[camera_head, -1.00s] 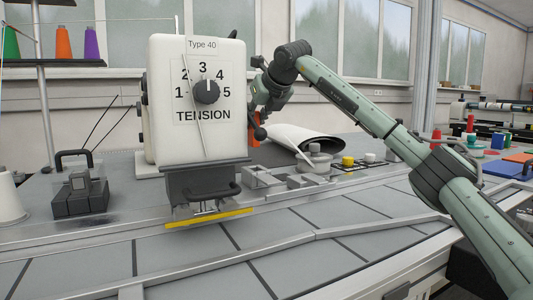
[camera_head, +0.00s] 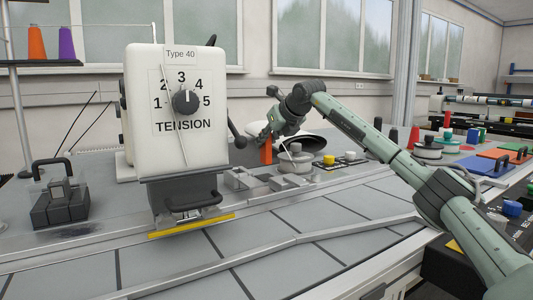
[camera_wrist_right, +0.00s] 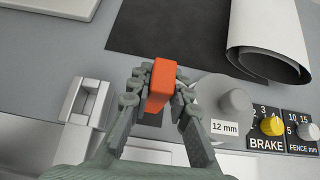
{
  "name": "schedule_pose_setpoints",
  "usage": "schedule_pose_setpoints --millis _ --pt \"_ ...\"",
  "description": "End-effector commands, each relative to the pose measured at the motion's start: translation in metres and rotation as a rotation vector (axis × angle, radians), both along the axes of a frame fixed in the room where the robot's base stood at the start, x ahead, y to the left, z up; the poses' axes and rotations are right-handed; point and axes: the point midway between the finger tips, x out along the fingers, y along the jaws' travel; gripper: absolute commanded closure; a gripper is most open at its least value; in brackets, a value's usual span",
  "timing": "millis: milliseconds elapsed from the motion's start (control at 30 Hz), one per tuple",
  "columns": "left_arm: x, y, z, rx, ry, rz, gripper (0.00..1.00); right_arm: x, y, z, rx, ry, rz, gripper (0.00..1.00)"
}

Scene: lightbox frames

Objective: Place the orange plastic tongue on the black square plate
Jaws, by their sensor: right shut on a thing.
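The orange plastic tongue (camera_wrist_right: 162,82) is an upright block between the fingers of my right gripper (camera_wrist_right: 158,90) in the right wrist view. The gripper is shut on it. In the head view the tongue (camera_head: 266,151) hangs below my right gripper (camera_head: 268,136), just right of the sewing machine. A small dark patch (camera_wrist_right: 151,119) shows just below the tongue in the wrist view, partly hidden by the fingers; I cannot tell whether it is the black square plate. My left gripper is not in view.
The sewing machine (camera_head: 160,110) stands left of the gripper. A black sheet with a pale roll (camera_wrist_right: 265,45) lies beyond it. A round "12 mm" knob (camera_wrist_right: 228,105) and metal brackets (camera_wrist_right: 88,102) flank the gripper closely. Tiled table top in front (camera_head: 330,212) is clear.

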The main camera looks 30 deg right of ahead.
Motion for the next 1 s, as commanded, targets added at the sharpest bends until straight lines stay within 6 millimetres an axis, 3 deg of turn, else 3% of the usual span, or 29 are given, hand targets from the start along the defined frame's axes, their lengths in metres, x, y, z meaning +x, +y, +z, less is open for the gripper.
schedule_pose_setpoints --millis 400,833,867,1000 --pt "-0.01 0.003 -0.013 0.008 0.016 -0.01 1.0 0.0 -0.002 -0.041 0.0 0.0 0.001 1.0" --pt "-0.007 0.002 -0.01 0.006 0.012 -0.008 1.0 0.0 -0.002 -0.044 0.001 -0.001 0.001 1.0" --pt "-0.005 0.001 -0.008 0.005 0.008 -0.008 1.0 0.0 -0.002 -0.044 0.001 0.0 0.001 0.79" --pt "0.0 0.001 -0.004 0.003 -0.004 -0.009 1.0 0.0 -0.002 -0.044 0.001 0.0 0.001 0.62"
